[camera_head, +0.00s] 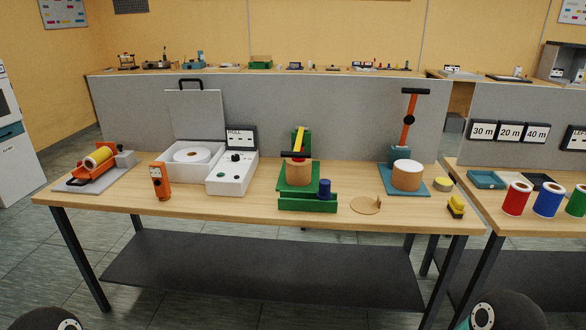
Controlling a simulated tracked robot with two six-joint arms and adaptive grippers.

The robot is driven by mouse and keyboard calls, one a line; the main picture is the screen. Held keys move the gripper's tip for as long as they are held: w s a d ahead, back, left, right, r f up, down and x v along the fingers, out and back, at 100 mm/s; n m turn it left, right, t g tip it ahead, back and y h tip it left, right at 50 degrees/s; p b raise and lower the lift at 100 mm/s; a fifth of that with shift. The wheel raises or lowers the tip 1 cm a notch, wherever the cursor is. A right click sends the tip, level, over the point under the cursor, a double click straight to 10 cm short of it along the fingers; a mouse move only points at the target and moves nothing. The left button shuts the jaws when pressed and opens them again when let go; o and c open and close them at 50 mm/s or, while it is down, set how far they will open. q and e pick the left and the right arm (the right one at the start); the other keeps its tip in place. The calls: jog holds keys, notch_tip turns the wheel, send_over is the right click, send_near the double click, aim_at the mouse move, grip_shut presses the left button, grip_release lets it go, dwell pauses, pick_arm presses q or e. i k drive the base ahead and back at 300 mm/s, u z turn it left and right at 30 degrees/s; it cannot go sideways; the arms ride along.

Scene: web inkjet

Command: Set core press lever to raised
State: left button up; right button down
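Two lever devices stand on the near wooden table; no label tells which is the core press. The green one (297,177) has a yellow lever (300,140) that slopes down toward me to a black crossbar (294,154). The bar sits just over a tan cylinder (299,172) with a red part on top. The blue one (400,157) has an orange lever (408,125) standing nearly upright with a black crossbar (415,91) at its top. A tan, white-topped roll (406,175) sits before it. Neither gripper is in view; only rounded parts of my arms show at the bottom.
Left of the green device are a white control box (233,174), an open white box with a roll (183,160), an orange handheld tool (160,182) and an orange roll holder (92,164). A flat tan disc (366,205) and a yellow-black item (456,206) lie at right.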

aim_at(297, 153)
jog(key=u, duration=0.25)
jog(key=i, duration=0.85)
